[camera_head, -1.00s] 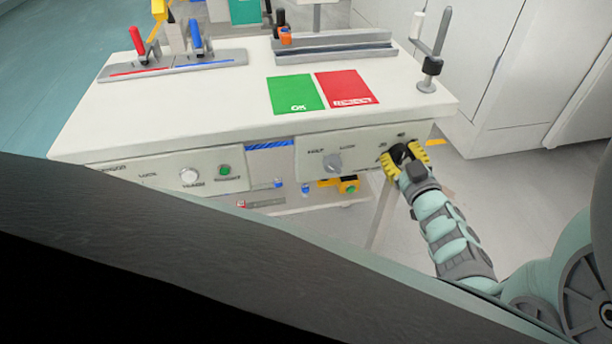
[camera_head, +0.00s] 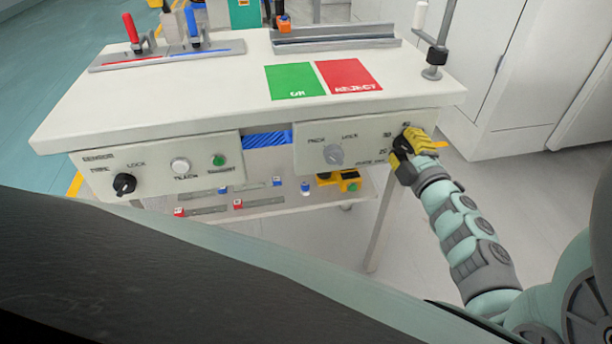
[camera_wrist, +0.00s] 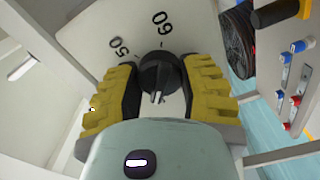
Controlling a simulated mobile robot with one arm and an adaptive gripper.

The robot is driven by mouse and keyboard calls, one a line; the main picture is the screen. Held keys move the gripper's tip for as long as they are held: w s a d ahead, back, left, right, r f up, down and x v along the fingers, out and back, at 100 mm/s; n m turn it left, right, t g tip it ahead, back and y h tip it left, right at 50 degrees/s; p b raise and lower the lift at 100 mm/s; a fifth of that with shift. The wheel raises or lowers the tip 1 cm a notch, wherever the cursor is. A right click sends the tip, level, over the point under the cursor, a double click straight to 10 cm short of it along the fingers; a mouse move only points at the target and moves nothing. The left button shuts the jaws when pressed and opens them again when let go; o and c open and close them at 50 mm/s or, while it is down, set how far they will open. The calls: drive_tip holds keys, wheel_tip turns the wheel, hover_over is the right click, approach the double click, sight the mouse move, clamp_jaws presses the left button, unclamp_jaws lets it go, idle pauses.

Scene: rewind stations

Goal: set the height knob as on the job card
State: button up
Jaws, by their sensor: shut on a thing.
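The height knob (camera_wrist: 159,72) is a black round knob with a ridge, on the pale panel at the table's front right. In the wrist view it sits between the yellow-and-black fingers of my gripper (camera_wrist: 159,92), which are shut on its sides. The marks 50 and 60 show on the dial face (camera_wrist: 140,30) above it. Which mark the knob points at is unclear. In the head view my gripper (camera_head: 412,152) covers the knob; small numbers are printed beside it. I cannot make out a job card.
The left panel has a black knob (camera_head: 124,184), a white button (camera_head: 180,165) and a green button (camera_head: 218,160). Green (camera_head: 295,82) and red (camera_head: 348,76) mats lie on the tabletop.

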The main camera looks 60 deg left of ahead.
drive_tip(key=shift+s+n+b, duration=0.1)
drive_tip(key=shift+n+b, duration=0.3)
drive_tip(key=shift+n, duration=0.5)
drive_tip(key=shift+r, duration=0.1)
drive_tip(key=o, duration=1.2)
drive_tip(key=shift+o, duration=0.2)
drive_tip(key=v, duration=1.2)
